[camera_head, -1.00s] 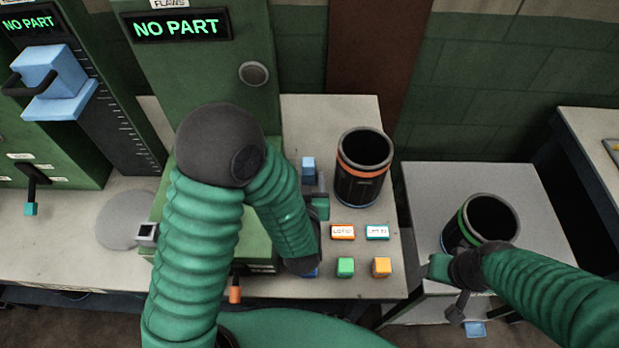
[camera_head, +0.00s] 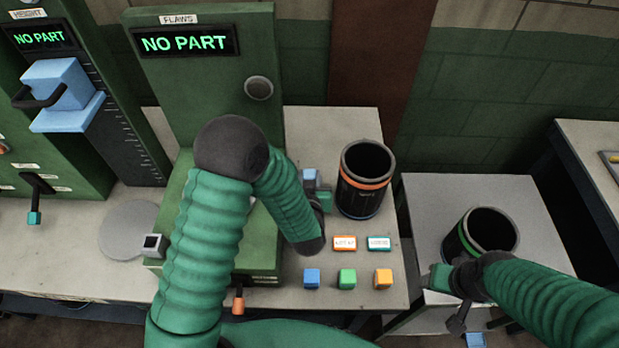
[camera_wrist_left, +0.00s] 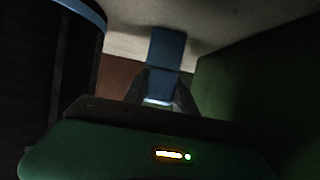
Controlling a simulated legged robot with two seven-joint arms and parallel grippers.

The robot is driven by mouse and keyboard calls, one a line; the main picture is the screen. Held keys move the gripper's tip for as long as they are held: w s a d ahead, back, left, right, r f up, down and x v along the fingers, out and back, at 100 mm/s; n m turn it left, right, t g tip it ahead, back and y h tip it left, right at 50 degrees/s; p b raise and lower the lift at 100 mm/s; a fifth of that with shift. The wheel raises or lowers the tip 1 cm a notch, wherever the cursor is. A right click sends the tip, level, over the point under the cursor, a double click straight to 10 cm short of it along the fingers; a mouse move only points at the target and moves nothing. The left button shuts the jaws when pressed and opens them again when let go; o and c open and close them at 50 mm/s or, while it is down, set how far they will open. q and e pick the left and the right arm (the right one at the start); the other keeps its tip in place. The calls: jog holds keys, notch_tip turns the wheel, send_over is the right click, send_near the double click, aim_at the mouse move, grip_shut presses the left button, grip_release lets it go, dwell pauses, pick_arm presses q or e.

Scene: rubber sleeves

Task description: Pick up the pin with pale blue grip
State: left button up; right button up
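The pale blue grip (camera_head: 310,179) stands on the light bench, left of the orange-banded bin; the rest of the pin is hidden by my arm. My left gripper (camera_head: 324,196) is right beside it, mostly covered by its own wrist. In the left wrist view the blue grip (camera_wrist_left: 165,50) shows at the fingers (camera_wrist_left: 160,92), with a dark finger on either side. Whether the fingers press on it is too dark to tell. My right gripper (camera_head: 450,298) is low at the right, near the green-banded bin; its fingers are unclear.
The orange-banded bin (camera_head: 366,180) stands close right of my left gripper. The green-banded bin (camera_head: 484,238) is on the side table. Blue (camera_head: 312,278), green (camera_head: 347,279) and orange (camera_head: 383,279) blocks line the bench front. The green "NO PART" station (camera_head: 205,95) rises behind my left arm.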

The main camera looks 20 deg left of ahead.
aim_at(311, 173)
pick_arm(q)
jog(key=shift+d, duration=0.15)
jog(key=c, duration=0.5)
jog(key=shift+d, duration=0.2)
grip_shut()
jog(key=shift+a+r, duration=0.1)
jog(key=shift+r, duration=0.4)
notch_tip(311, 173, up, 9)
jog(key=shift+r+p, duration=0.1)
jog(key=shift+p, duration=0.35)
